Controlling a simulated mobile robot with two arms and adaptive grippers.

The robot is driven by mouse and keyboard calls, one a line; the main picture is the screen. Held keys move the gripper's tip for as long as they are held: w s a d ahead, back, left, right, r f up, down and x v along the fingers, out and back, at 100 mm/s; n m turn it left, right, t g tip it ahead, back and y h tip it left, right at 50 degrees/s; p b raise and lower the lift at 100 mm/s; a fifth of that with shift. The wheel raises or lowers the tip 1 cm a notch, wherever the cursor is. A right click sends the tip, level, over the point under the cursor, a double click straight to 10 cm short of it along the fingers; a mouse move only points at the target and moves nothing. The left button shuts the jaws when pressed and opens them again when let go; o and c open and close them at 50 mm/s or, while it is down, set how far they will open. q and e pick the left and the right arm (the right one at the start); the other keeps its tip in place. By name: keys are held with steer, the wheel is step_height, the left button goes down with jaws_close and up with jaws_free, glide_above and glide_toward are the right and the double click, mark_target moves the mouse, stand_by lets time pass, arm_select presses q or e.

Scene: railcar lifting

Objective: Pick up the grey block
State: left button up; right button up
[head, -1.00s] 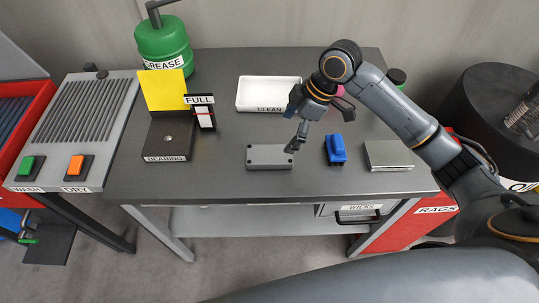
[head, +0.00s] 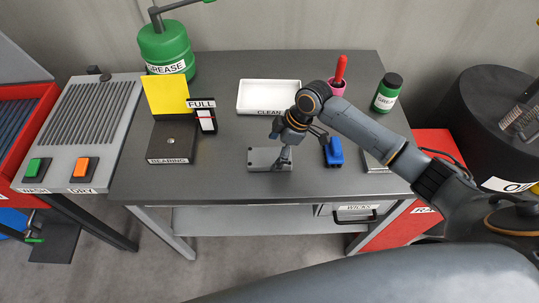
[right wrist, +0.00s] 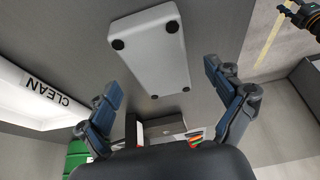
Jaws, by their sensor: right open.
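The grey block (head: 262,158) is a low, flat box lying on the dark table towards its front edge. In the right wrist view the grey block (right wrist: 150,50) shows as a light slab with dark round spots near its corners. My right gripper (head: 282,160) is over the block's right part in the head view and hides some of it. In the right wrist view my right gripper (right wrist: 160,74) is open, with its fingers spread and nothing between them. I cannot tell whether the fingers touch the block. My left gripper is in neither view.
A blue object (head: 334,152) lies close right of the block, beside a partly hidden silver slab (head: 374,164). A white CLEAN tray (head: 268,94) is behind. The BEARING stand (head: 171,141), FULL holder (head: 206,118) and green GREASE can (head: 165,48) stand left. The table's front left is clear.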

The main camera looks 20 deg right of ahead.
steer(key=shift+x, duration=1.15)
steer(key=c, duration=1.4)
steer(key=shift+r, duration=0.1)
steer(key=shift+c, duration=0.5)
steer(key=shift+w+r, duration=0.1)
